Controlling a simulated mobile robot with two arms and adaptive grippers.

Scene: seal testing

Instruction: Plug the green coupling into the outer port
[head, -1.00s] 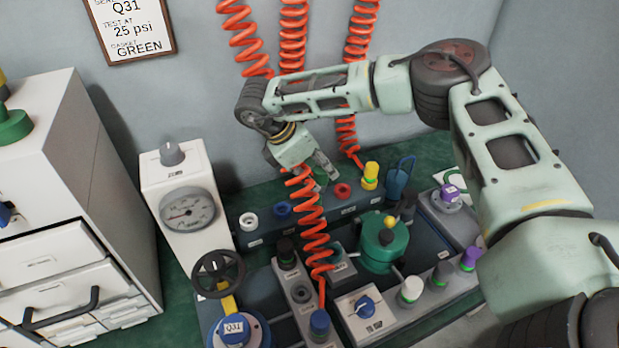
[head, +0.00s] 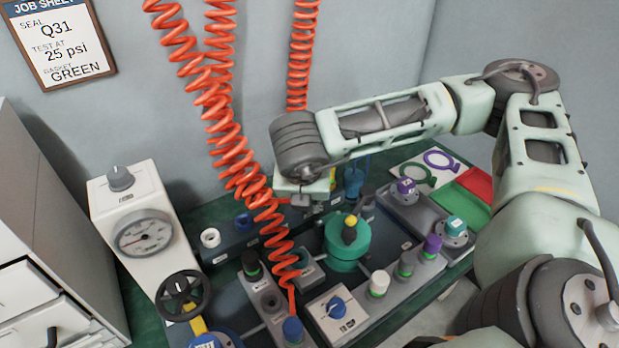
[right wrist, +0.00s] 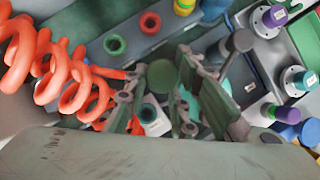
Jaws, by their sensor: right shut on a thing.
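My right gripper (head: 306,203) points down over the bench, behind the green vessel. In the right wrist view my right gripper (right wrist: 165,98) is shut on the green coupling (right wrist: 162,76), a dark green round piece between its fingers. Its hose is not clearly traceable at the grip. A small labelled block with a port (right wrist: 149,114) shows below and beyond the fingers, apart from the coupling as far as I can see. The same block (head: 308,264) stands left of the vessel in the head view. I cannot tell which port is the outer one. My left gripper is not in view.
The green vessel (head: 347,247) with a yellow knob stands close by. An orange coiled hose (head: 262,190) runs down to a blue coupling (head: 293,329). Rail rings, red (right wrist: 151,20) and green (right wrist: 115,44), lie behind. A gauge (head: 143,233) and black handwheel (head: 181,295) stand left.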

